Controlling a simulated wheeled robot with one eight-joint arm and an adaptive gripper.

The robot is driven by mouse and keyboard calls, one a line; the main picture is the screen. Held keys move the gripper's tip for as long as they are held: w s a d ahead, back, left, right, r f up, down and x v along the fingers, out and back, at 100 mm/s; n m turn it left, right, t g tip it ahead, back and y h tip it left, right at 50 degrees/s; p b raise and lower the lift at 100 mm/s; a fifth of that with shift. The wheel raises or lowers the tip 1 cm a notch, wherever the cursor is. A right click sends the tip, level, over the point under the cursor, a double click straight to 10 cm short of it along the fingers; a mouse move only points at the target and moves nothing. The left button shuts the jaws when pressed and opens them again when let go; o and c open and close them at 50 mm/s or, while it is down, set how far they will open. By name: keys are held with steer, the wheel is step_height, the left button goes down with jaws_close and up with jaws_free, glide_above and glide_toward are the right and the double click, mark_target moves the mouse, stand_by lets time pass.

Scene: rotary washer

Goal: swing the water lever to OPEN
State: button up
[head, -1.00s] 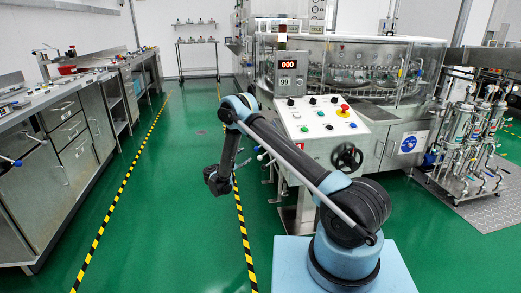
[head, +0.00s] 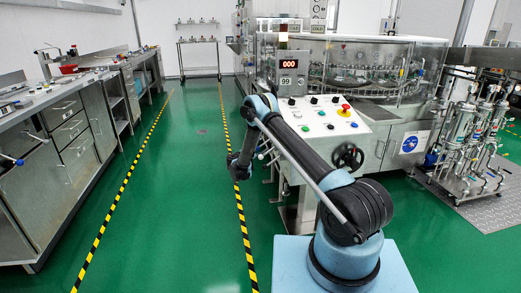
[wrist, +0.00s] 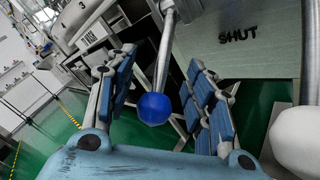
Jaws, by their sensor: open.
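The lever is a metal rod (wrist: 164,55) with a blue ball knob (wrist: 154,108) at its lower end in the wrist view. The word SHUT is on the pale panel just to its right. My gripper (wrist: 160,88) is open, with one blue-padded finger on each side of the knob. I see no clear contact between finger and knob. In the head view my gripper (head: 240,166) hangs left of the washer's control panel (head: 320,120). My arm covers most of the lever area there.
A white rounded knob (wrist: 297,140) is close at the right of the wrist view. The washer (head: 350,65) stands behind the panel, with a black handwheel (head: 347,156) at its front. Steel counters (head: 70,135) line the left. Green floor between is clear.

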steer(key=shift+w+d, duration=0.1)
steer(key=shift+w, duration=0.05)
jaws_close()
stand_by(0.4)
